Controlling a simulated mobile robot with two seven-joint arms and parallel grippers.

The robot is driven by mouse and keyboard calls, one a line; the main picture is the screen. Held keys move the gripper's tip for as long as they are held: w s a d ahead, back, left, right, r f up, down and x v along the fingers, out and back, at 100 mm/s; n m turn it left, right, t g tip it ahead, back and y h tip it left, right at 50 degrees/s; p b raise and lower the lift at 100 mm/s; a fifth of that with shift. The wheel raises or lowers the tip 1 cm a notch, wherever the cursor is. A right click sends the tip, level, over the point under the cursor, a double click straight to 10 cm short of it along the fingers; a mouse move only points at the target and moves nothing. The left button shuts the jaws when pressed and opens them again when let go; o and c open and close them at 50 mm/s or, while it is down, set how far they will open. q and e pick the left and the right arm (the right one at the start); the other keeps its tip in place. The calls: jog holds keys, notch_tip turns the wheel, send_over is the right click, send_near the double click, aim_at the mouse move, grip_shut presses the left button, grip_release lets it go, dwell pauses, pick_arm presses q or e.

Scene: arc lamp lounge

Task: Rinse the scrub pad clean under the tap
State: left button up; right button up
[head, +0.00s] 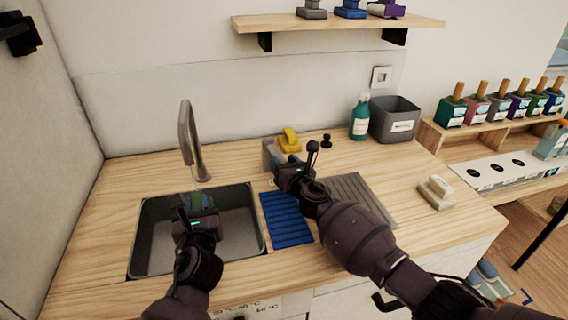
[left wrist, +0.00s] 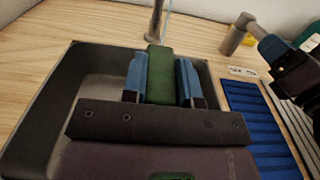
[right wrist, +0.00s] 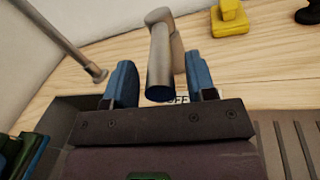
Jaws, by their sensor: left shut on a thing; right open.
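The green scrub pad (left wrist: 160,75) is upright between the blue fingers of my left gripper (left wrist: 162,82). In the head view, my left gripper (head: 199,206) holds the pad over the dark sink basin (head: 248,225), in front of the tap (head: 187,125). A thin pale streak beside the tap in the left wrist view may be water; I cannot be sure. My right gripper (right wrist: 163,88) is open, its fingers on either side of a grey cylindrical tap lever (right wrist: 161,65). An OFF label (right wrist: 177,99) is partly hidden behind the lever. I cannot tell whether the fingers touch it.
A blue ribbed mat (head: 286,220) and a grooved drainboard (head: 362,195) lie right of the sink. A yellow object (head: 289,141), a black knob (head: 326,141), a teal bottle (head: 360,118) and a grey bin (head: 395,120) stand behind. A cream block (head: 436,193) sits at right.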

jog(key=shift+s+d, duration=0.1)
jog(key=shift+s, duration=0.05)
jog(key=v, duration=1.1)
jog(key=shift+s+d, duration=0.15)
jog(key=shift+s, duration=0.2)
dwell(0.6)
jog(key=n, duration=0.3)
jog(key=shift+s+d+n, duration=0.1)
jog(key=shift+n, duration=0.3)
jog(key=shift+f+n, duration=0.1)
jog(key=shift+n, duration=0.2)
jog(key=shift+w, duration=0.25)
jog(key=x, duration=1.1)
jog(key=shift+w+a, duration=0.1)
jog(key=shift+a, duration=0.1)
grip_shut()
